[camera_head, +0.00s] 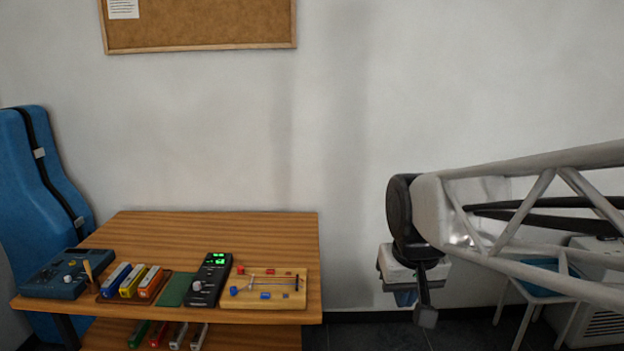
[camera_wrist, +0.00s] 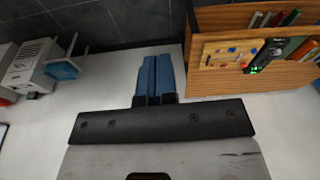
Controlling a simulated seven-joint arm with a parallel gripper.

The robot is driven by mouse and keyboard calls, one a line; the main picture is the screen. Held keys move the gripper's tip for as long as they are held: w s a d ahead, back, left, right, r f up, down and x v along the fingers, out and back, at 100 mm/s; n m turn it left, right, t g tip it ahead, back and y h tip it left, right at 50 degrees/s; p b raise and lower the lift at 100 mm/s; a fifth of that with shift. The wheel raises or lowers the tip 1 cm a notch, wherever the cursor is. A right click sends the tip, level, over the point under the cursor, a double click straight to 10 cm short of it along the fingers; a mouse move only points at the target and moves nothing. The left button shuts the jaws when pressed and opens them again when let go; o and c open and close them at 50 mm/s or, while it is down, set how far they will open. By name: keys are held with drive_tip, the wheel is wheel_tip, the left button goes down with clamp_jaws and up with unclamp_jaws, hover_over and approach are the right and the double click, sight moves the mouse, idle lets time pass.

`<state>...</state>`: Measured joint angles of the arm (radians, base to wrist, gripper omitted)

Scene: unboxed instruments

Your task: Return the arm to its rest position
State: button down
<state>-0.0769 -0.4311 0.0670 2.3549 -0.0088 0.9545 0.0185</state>
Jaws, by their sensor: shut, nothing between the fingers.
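My gripper (camera_head: 405,298) hangs at the end of my arm in the right half of the head view, to the right of the wooden table (camera_head: 225,225) and clear of it. In the wrist view its two blue fingers (camera_wrist: 155,78) lie side by side, shut, with nothing between them. In the head view the fingers are small and partly hidden behind a dark part of my wrist.
The table holds a blue device (camera_head: 65,275), small coloured boxes (camera_head: 131,281), a black device with green digits (camera_head: 210,280) and a wooden board (camera_head: 268,288). A blue case (camera_head: 45,170) stands left. A chair (camera_head: 540,280) and white machine (camera_head: 598,290) stand right.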

drive_tip(key=s+d+f+m, duration=0.1)
drive_tip(key=s+d+f, duration=0.2)
drive_tip(key=s, duration=0.8)
drive_tip(key=shift+d+f, duration=0.2)
drive_tip(key=shift+f, duration=0.35)
drive_tip(key=c, duration=1.8)
unclamp_jaws()
